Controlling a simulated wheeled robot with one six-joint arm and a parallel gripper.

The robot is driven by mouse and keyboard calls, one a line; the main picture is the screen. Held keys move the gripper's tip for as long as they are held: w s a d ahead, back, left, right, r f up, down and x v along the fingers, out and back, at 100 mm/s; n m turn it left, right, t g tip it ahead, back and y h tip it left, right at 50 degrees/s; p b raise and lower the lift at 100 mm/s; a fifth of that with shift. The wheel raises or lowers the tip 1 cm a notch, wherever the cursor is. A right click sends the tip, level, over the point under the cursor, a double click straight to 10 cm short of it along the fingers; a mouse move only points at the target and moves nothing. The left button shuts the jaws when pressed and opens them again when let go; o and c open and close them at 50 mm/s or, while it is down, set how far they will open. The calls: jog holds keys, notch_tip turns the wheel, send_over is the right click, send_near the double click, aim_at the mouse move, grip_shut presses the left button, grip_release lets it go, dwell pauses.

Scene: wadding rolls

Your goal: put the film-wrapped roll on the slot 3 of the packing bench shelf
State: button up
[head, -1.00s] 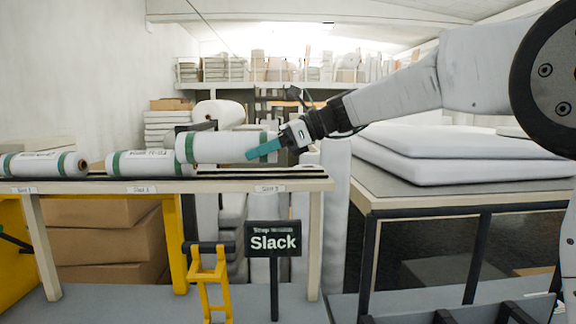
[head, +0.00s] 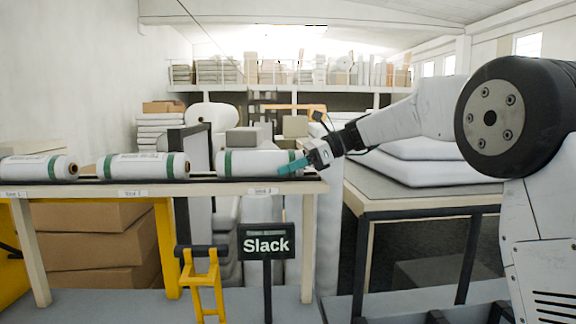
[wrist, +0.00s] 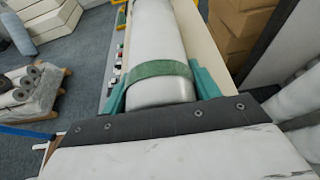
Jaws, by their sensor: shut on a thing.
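The film-wrapped roll (head: 254,163) is white with green bands. It lies along the right part of the packing bench shelf (head: 215,186), at the slot 3 label (head: 263,191). It looks level and at shelf height; I cannot tell whether it rests fully on the shelf. My gripper (head: 298,165) is shut on its right end. In the wrist view the teal fingers of my gripper (wrist: 160,90) are on both sides of the roll (wrist: 157,45), near a green band. Another roll (head: 143,166) lies at slot 2, and one more (head: 38,167) at slot 1.
A "Slack" sign (head: 266,241) and a yellow stand (head: 203,285) are in front of the shelf. A table (head: 420,204) with white padded slabs stands to the right. Brown boxes (head: 95,245) are under the shelf. The wrist view shows a pallet of rolls (wrist: 30,95) on the floor.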

jog(key=o, duration=1.1)
jog(key=shift+f, duration=0.1)
jog(key=shift+c, duration=0.2)
jog(key=v, duration=1.2)
jog(key=shift+s, duration=0.1)
